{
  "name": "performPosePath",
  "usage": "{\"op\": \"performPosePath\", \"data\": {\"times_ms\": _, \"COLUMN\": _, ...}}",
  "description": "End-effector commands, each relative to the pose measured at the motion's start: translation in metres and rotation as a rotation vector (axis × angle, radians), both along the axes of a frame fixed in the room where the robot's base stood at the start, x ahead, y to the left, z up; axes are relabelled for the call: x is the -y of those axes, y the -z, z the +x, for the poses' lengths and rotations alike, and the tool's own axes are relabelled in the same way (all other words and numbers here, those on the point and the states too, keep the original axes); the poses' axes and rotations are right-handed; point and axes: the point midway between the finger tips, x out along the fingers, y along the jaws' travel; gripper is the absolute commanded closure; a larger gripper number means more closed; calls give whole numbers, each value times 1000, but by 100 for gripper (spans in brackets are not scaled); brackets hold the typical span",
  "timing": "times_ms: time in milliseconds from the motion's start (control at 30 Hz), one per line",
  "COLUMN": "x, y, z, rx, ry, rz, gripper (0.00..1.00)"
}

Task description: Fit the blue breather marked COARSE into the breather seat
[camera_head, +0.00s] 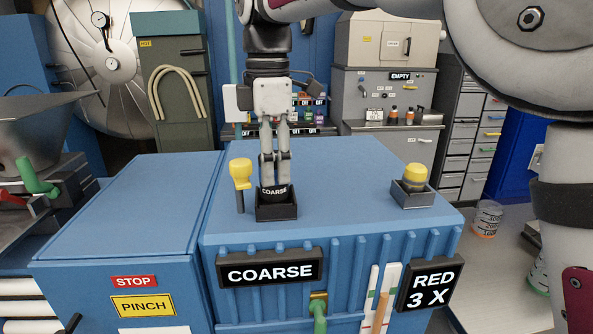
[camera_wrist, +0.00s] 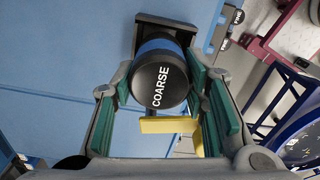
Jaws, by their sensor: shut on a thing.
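The blue breather (camera_wrist: 157,52) has a black cap with white letters COARSE, and a band of blue body shows below the cap in the wrist view. In the head view its black marked cap (camera_head: 274,191) shows between my fingertips, low in a small dark square tray (camera_head: 276,211) on the blue housing. My gripper (camera_head: 274,183) points straight down and is shut on the breather, with green-padded fingers (camera_wrist: 166,88) on either side of it. Whether the breather touches the tray floor is hidden. I cannot tell which thing is the breather seat.
A yellow-topped dark post (camera_head: 240,176) stands close left of my gripper. A grey tray (camera_head: 413,197) with a yellow-topped part (camera_head: 415,176) stands at the right. The blue top (camera_head: 345,180) between the trays is clear. A COARSE sign (camera_head: 270,272) is on the front.

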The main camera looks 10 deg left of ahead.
Motion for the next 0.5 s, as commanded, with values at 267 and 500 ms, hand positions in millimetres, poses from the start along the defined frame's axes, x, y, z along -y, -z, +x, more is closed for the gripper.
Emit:
{"op": "performPosePath", "data": {"times_ms": 267, "x": 0, "y": 22, "z": -1, "rx": 1, "ry": -1, "rz": 0, "gripper": 92}}
{"op": "performPosePath", "data": {"times_ms": 500, "x": 1, "y": 23, "z": -1, "rx": 1, "ry": 0, "rz": 0, "gripper": 92}}
